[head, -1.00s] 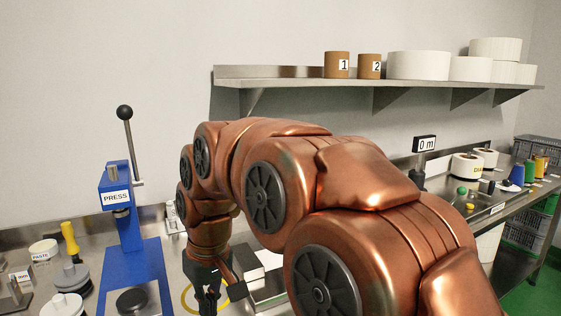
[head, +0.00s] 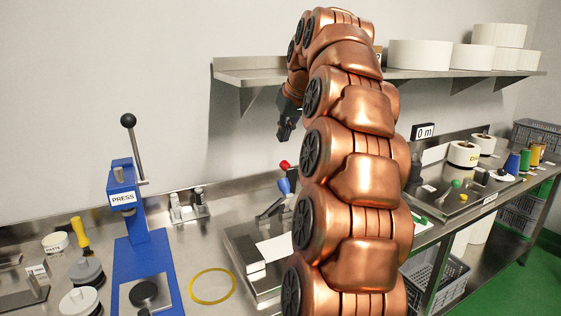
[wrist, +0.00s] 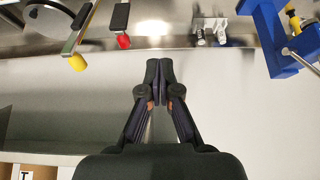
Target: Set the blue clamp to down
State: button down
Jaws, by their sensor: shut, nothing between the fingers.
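The blue clamp (head: 284,186) shows its blue handle tip in the head view, on a metal plate fixture right of the press. Its dark lever slopes down to the left, and my arm hides part of the area beside it. A red-tipped clamp (head: 284,165) stands just behind it. My gripper (head: 284,132) is shut and empty, hanging in the air above both clamps near the wall. In the wrist view my gripper (wrist: 158,82) has its fingers together; a red handle tip (wrist: 124,41) and a yellow tip (wrist: 77,62) show there. I cannot make out the blue tip there.
A blue press (head: 128,215) with a tall lever stands to the left. A yellow ring (head: 212,271) lies on the bench between press and fixture. A wall shelf (head: 240,76) with rolls hangs close to my arm. A small silver bracket (head: 190,207) sits at the back.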

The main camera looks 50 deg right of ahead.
aim_at(281, 179)
jog(key=shift+w+d+f+p, duration=0.2)
jog(key=shift+w+f+p, duration=0.35)
jog(key=shift+f, duration=1.15)
jog(key=shift+w+d+f+p, duration=0.2)
jog(key=shift+w+f+p, duration=0.4)
jog(key=shift+f, duration=1.15)
jog(key=shift+w+d+f+p, duration=0.25)
jog(key=shift+f+p, duration=0.55)
jog(key=shift+f, duration=0.9)
jog(key=shift+s+a+f, duration=0.2)
jog(key=shift+s+f, duration=0.1)
jog(key=shift+f, duration=0.15)
jog(key=shift+s+f, duration=0.1)
jog(key=shift+f, duration=0.05)
